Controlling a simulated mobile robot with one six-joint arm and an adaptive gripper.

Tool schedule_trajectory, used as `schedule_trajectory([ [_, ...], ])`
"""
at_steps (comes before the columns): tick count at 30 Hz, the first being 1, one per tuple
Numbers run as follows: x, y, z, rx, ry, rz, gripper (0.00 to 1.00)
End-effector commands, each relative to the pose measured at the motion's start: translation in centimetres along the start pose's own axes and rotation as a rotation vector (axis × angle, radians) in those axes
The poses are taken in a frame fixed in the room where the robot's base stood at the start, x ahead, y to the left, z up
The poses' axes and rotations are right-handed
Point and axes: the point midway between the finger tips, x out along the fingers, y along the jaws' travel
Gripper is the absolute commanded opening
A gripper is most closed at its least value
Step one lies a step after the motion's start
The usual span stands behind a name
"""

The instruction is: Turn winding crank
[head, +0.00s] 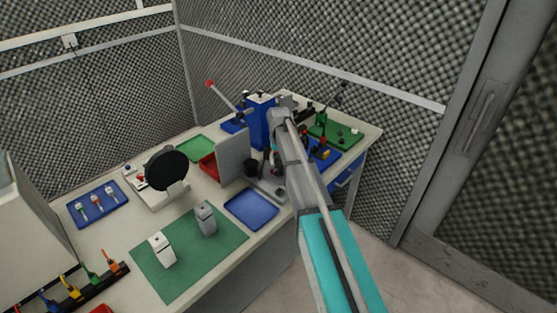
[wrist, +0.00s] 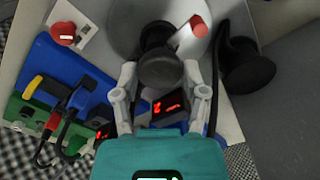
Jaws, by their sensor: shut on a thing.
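In the wrist view, the two pale fingers of my gripper (wrist: 160,82) are closed around a black round knob (wrist: 158,66), which appears to be the winding crank's handle. The knob stands in front of a pale grey disc (wrist: 125,22). A rod with a red end (wrist: 198,27) lies just beside it. A black flared part (wrist: 246,68) stands to the right. In the head view, my arm reaches over the bench beside an upright grey panel (head: 233,157). My fingers and the knob are largely hidden there behind the arm.
A small red-digit display (wrist: 167,106) sits beneath the fingers. In the head view, a blue tray (head: 251,209), green mat (head: 150,262) and black disc (head: 167,168) share the bench.

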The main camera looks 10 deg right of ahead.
Motion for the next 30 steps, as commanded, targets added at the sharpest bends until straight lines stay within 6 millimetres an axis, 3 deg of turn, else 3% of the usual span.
schedule_trajectory([
  [6,0.02,0.00,0.05,0.114,-0.001,0.000,0.09],
  [17,0.03,-0.01,0.07,0.131,-0.001,0.000,0.09],
  [18,0.03,-0.01,0.07,0.131,-0.001,0.000,0.64],
  [23,0.02,-0.01,0.05,0.131,-0.001,0.000,0.90],
  [30,0.01,-0.02,0.03,0.130,0.000,0.000,0.90],
])
